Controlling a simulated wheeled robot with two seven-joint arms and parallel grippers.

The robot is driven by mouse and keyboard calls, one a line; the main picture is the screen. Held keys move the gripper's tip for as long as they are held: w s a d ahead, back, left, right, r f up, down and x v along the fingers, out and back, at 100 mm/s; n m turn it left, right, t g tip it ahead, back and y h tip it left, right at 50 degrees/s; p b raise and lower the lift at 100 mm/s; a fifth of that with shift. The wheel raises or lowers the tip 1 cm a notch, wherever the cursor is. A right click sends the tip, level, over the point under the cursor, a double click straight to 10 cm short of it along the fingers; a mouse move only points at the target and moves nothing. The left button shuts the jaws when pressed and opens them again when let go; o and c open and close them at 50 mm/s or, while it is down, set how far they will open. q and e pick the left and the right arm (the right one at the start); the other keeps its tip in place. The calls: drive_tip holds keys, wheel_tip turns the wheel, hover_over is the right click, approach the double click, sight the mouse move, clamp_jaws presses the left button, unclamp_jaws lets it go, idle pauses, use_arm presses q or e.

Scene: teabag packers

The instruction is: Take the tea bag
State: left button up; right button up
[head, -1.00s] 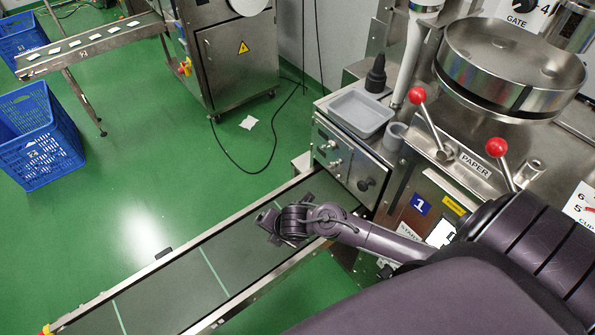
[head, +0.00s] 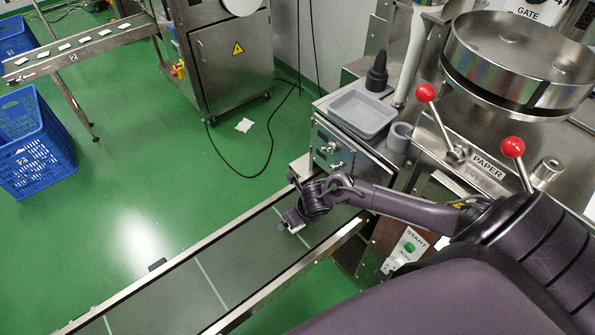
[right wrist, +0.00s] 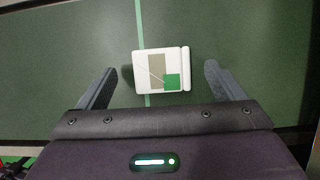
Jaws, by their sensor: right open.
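A tea bag (right wrist: 157,69), white with a beige panel, a green tag and a thin string, lies flat on the dark conveyor belt (right wrist: 60,50) in the right wrist view. It lies over a pale green line across the belt. My right gripper (right wrist: 160,72) is open, with one finger on either side of the tea bag and a gap on both sides. In the head view my right gripper (head: 292,226) is low over the conveyor belt (head: 245,252), near its machine end, and mostly hides the tea bag. My left gripper is not in view.
The packing machine has red-knobbed levers (head: 425,93), a grey tray (head: 362,112) and a START button panel (head: 405,250) beside the belt. Metal rails (head: 285,276) edge the belt. Blue crates (head: 35,145) and a second conveyor (head: 75,50) with several tea bags stand at upper left.

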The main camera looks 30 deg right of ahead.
drive_tip(key=shift+x, duration=1.15)
drive_tip(key=shift+d+r, duration=0.15)
drive_tip(key=shift+r, duration=0.1)
drive_tip(key=shift+s, duration=0.1)
drive_tip(key=shift+c, duration=1.3)
drive_tip(key=c, duration=0.9)
drive_tip(key=shift+c, duration=0.2)
